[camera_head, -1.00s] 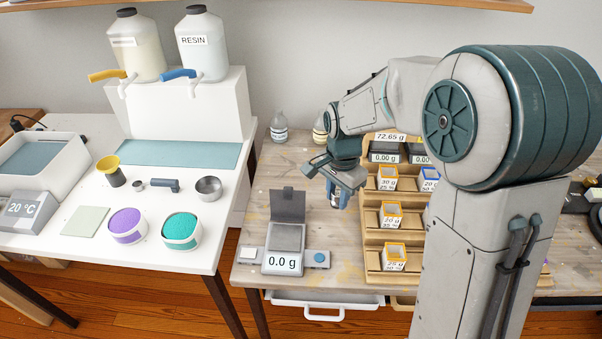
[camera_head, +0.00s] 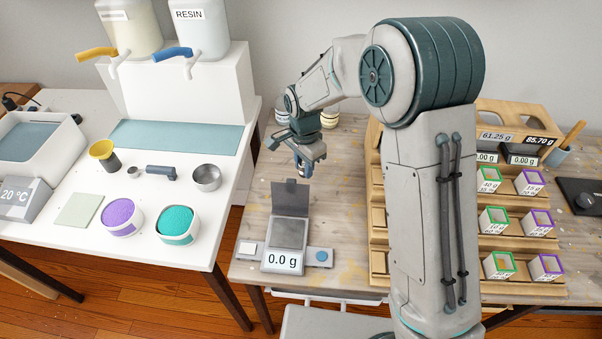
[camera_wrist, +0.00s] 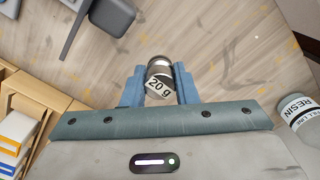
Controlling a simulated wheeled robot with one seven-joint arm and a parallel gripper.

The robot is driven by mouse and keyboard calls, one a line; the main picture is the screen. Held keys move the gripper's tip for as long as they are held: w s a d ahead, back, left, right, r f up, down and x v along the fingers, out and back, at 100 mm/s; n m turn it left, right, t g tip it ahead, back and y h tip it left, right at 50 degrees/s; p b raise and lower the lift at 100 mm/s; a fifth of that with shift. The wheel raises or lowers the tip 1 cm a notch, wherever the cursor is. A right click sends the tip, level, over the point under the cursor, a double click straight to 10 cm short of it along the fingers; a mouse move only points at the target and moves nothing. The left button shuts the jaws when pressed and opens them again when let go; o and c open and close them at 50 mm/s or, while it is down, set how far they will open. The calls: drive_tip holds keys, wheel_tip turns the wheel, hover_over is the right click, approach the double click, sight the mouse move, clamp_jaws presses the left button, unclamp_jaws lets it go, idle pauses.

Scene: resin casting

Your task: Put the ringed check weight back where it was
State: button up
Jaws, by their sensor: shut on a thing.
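My gripper (camera_head: 303,158) is above the wooden bench, behind and slightly right of the small scale (camera_head: 283,262). It is shut on a small dark-capped check weight (camera_wrist: 160,72) with a white "20 g" label, clearest in the wrist view. The weight hangs between the blue fingers, above the bench; whether it has a ring mark I cannot tell. The scale reads 0.0 g, its lid (camera_head: 291,196) is up and its grey pan (camera_head: 289,233) is empty.
A stepped wooden rack (camera_head: 380,235) with green- and purple-rimmed boxes stands right, partly behind my arm. Bottles stand at the back; a resin bottle (camera_wrist: 300,112) shows in the wrist view. A white table (camera_head: 60,245) with cups is left. The bench around the scale is mostly clear.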

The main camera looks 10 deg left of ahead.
sight(301, 175)
drive_tip(key=shift+w+a+f, duration=0.1)
drive_tip(key=shift+a+f, duration=0.3)
drive_tip(key=shift+f, duration=1.85)
drive_tip(key=shift+f, duration=0.1)
drive_tip(key=shift+f, duration=0.15)
drive_tip(key=o, duration=1)
drive_tip(key=shift+r, duration=0.2)
